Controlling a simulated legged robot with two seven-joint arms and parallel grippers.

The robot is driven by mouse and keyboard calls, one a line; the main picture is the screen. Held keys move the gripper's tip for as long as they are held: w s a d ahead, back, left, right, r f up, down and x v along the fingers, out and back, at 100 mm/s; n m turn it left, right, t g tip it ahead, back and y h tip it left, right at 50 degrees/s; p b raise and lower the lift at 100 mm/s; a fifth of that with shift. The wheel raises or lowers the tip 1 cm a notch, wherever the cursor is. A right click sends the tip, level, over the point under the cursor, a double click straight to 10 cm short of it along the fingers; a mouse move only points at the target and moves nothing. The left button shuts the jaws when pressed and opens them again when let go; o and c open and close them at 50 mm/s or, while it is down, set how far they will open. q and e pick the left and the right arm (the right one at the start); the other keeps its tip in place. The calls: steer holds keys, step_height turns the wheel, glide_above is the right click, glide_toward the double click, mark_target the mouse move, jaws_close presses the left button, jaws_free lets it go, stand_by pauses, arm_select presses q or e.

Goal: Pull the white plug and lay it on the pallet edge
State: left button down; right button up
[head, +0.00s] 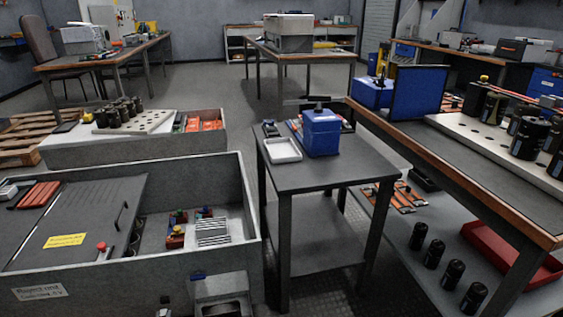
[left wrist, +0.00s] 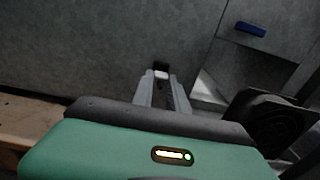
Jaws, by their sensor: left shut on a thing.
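The white plug (left wrist: 161,75) is a small pale block between my left gripper's fingertips (left wrist: 161,82) in the left wrist view. The grey fingers are shut on it. A small dark fitting (left wrist: 160,66) on the grey cabinet wall is right beyond the plug; I cannot tell whether the plug is still seated in it. In the head view that dark fitting (head: 165,299) shows low on the cabinet front, and only a pale bit shows at the bottom edge. A tan wooden edge (left wrist: 35,122), likely the pallet, runs at the lower left of the wrist view. My right gripper is not in view.
The grey cabinet (head: 100,290) carries a blue tab (head: 197,275). A grey box (head: 222,290) juts out right of the fitting, beside a dark round part (left wrist: 268,122) in the wrist view. A small table (head: 300,175) stands to the right.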

arm_select(q)
steer(key=shift+v, duration=1.55)
